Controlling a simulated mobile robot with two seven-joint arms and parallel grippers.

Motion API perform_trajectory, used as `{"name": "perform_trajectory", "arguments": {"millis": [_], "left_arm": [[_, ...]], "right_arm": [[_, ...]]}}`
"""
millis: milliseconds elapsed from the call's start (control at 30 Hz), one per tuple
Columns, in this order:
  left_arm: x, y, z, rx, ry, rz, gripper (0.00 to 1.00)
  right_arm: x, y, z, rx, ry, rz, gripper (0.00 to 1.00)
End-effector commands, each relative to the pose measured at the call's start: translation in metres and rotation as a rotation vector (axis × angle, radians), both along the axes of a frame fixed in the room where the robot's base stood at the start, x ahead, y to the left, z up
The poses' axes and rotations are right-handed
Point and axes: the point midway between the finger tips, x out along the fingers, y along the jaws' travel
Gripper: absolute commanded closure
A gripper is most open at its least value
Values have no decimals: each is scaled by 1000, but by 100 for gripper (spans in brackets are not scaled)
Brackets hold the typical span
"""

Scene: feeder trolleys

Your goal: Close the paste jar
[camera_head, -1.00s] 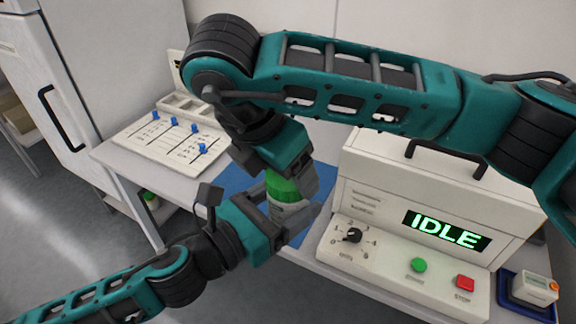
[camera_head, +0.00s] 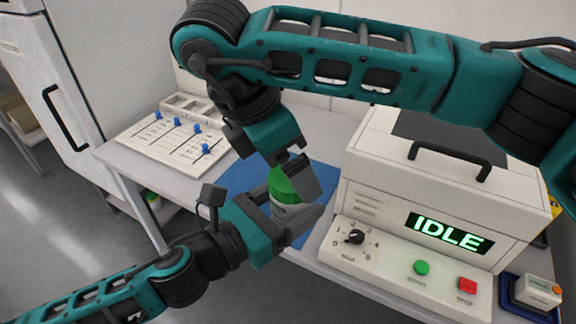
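The paste jar (camera_head: 289,211) is pale with a dark label and is held above the blue mat. Its green lid (camera_head: 282,185) sits on top of it; whether it is fully seated I cannot tell. My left gripper (camera_head: 286,214) is shut on the jar's body from the lower left, its fingers hiding part of it. My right gripper (camera_head: 272,160) is just above the lid, coming down from above. Its fingers are spread apart and look clear of the lid, with one finger partly in front of the lid's right side.
The blue mat (camera_head: 238,176) lies on the table under the jar. A white machine (camera_head: 440,190) reading IDLE, with a knob and buttons, stands close on the right. A white board with blue pegs (camera_head: 165,138) is at the back left. A small box in a blue tray (camera_head: 537,290) is at lower right.

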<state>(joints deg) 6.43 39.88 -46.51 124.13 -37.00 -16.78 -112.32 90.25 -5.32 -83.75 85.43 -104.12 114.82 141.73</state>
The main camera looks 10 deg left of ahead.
Motion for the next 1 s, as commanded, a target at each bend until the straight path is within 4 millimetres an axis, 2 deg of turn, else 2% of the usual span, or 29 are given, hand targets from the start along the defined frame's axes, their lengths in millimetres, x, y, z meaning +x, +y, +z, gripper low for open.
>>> {"name": "perform_trajectory", "arguments": {"millis": [100,200,500,567,667,833,1000], "left_arm": [[0,0,2,-2,-4,-1,100],[0,0,2,-2,-4,-1,100],[0,0,2,-2,-4,-1,100],[0,0,2,-2,-4,-1,100],[0,0,2,-2,-4,-1,100],[0,0,2,-1,-3,-1,100],[0,0,2,-2,-4,-1,100]], "right_arm": [[1,0,18,0,-4,-1,0],[0,0,27,0,-2,-1,0],[0,0,30,0,0,1,0],[0,0,30,-1,1,3,4],[0,0,30,-3,13,29,4],[0,-1,31,-22,87,197,4],[2,-2,33,-44,202,486,4]]}}
